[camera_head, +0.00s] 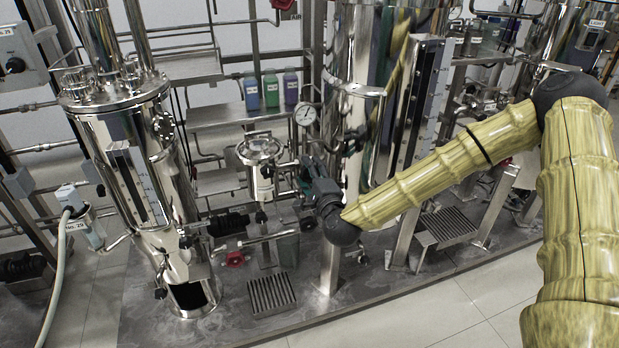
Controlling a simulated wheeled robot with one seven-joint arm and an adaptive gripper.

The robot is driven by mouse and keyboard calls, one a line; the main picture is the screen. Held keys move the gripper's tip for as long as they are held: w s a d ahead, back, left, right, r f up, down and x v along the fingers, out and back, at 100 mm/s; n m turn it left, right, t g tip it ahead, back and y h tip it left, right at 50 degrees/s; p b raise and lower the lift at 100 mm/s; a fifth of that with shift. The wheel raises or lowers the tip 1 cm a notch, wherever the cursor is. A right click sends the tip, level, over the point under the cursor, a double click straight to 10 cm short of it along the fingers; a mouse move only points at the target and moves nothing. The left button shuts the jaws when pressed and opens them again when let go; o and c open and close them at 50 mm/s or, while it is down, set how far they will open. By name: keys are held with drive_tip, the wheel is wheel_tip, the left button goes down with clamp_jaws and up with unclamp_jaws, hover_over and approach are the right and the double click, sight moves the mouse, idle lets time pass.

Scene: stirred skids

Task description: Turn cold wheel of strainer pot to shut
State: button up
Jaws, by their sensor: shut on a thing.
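The strainer pot (261,166) looks like the small shiny steel vessel with a round lid, standing upright between the two large vessels. My gripper (304,172) is dark and sits just right of this pot, at the end of a short pipe from its side. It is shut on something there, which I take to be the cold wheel. The gripper's body hides the wheel, so its colour and how far it is turned cannot be seen.
A round gauge (305,114) stands just above my gripper. A large steel column (355,100) is close on the right, a tall vessel (135,160) on the left. A red wheel (235,258) sits low at front. Coloured bottles (270,90) stand on a shelf behind.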

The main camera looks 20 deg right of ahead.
drive_tip(key=m+b, duration=0.1)
drive_tip(key=m, duration=0.2)
drive_tip(key=m+b, duration=0.1)
drive_tip(key=shift+f+m+b, duration=0.3)
drive_tip(key=shift+b, duration=0.05)
drive_tip(key=m+b, duration=0.3)
drive_tip(key=m, duration=0.1)
drive_tip(key=shift+m, duration=0.3)
drive_tip(key=m+b, duration=0.3)
drive_tip(key=m, duration=0.1)
drive_tip(key=shift+r+m+b, duration=0.15)
drive_tip(key=shift+m+b, duration=0.85)
drive_tip(key=shift+m, duration=0.2)
drive_tip(key=shift+r, duration=0.1)
drive_tip(key=o, duration=1)
drive_tip(key=shift+s, duration=0.1)
drive_tip(key=s, duration=1.1)
drive_tip(key=shift+s+d, duration=0.2)
drive_tip(key=shift+s, duration=0.2)
